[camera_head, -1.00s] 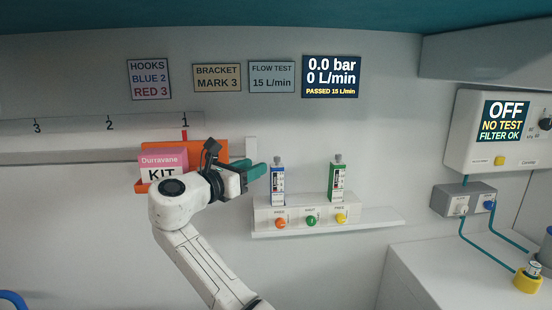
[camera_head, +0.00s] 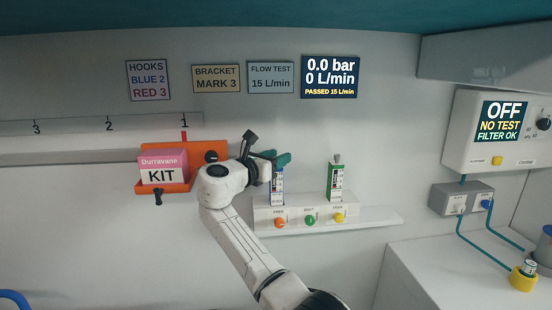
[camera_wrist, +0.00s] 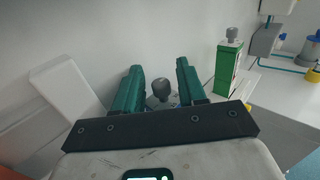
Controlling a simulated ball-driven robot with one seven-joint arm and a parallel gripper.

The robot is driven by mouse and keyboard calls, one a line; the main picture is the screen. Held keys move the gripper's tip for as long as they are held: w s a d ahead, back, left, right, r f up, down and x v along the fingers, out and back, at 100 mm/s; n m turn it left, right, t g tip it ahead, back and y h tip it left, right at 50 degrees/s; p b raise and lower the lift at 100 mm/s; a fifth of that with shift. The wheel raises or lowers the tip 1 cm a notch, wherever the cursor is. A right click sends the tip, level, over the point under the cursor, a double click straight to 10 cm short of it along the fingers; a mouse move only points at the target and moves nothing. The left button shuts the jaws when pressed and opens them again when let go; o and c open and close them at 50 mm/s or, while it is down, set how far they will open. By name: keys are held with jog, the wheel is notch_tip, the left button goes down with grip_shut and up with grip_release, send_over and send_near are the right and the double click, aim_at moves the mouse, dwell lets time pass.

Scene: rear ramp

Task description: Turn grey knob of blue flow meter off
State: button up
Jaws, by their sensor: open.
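The blue flow meter (camera_head: 277,186) stands on the white wall unit, its top hidden behind my gripper in the head view. Its grey knob (camera_wrist: 161,89) shows in the wrist view, between and a little beyond my green fingers. My gripper (camera_head: 276,157) is open, its fingers at the top of the blue meter. In the wrist view the open gripper (camera_wrist: 160,85) has a finger on either side of the knob, with a gap on each side. A display (camera_head: 331,77) reads 0.0 bar, 0 L/min, PASSED 15 L/min.
A green flow meter (camera_head: 336,182) with its own grey knob stands to the right. Orange, green and yellow buttons (camera_head: 310,220) are below. An orange bracket (camera_head: 210,155) holds a pink and white kit box (camera_head: 163,166) at the left. The wall unit at right (camera_head: 502,130) reads OFF.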

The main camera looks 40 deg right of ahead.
jog(key=shift+c, duration=0.2)
grip_shut()
